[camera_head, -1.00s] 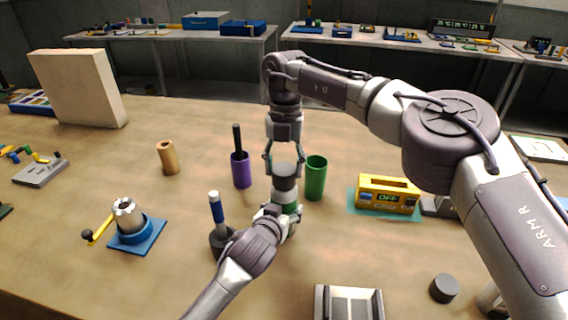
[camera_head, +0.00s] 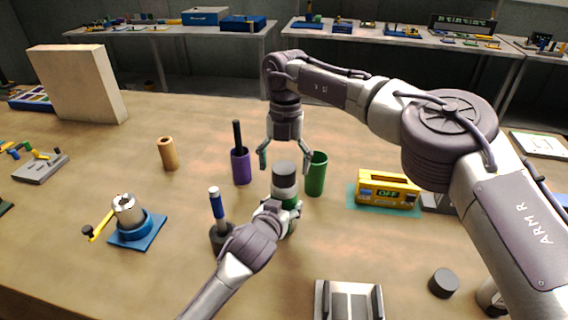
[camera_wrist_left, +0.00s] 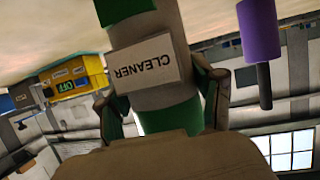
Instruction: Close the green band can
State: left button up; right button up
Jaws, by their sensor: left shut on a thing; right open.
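The green band can (camera_head: 285,187) stands upright near the table's middle, white with a green band. My left gripper (camera_head: 282,212) is shut around the can's body from the front. The left wrist view shows the can (camera_wrist_left: 146,60) upside down, with a CLEANER label and green bands, between the left fingers. My right gripper (camera_head: 285,156) points down over the cap, open, with its fingers spread to either side and apart from it. The can's lower part is partly hidden by the left gripper.
A green cup (camera_head: 316,174) stands close right of the can. A purple cup (camera_head: 241,167) with a dark rod and a blue-handled tool (camera_head: 217,205) in a stand are left. A yellow OFF device (camera_head: 387,190) and a loose dark cap (camera_head: 444,283) lie right.

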jog(key=r, duration=0.5)
jog(key=w+r, duration=0.1)
jog(key=r, duration=0.1)
jog(key=shift+d+r, duration=0.1)
jog(key=shift+r, duration=0.05)
pick_arm(q)
jog(key=o, duration=1.8)
jog(key=shift+c, duration=0.2)
jog(key=shift+s, duration=0.15)
jog(key=v, duration=1.1)
jog(key=shift+s+r, duration=0.2)
jog(key=shift+s, duration=0.15)
jog(key=shift+a, duration=0.1)
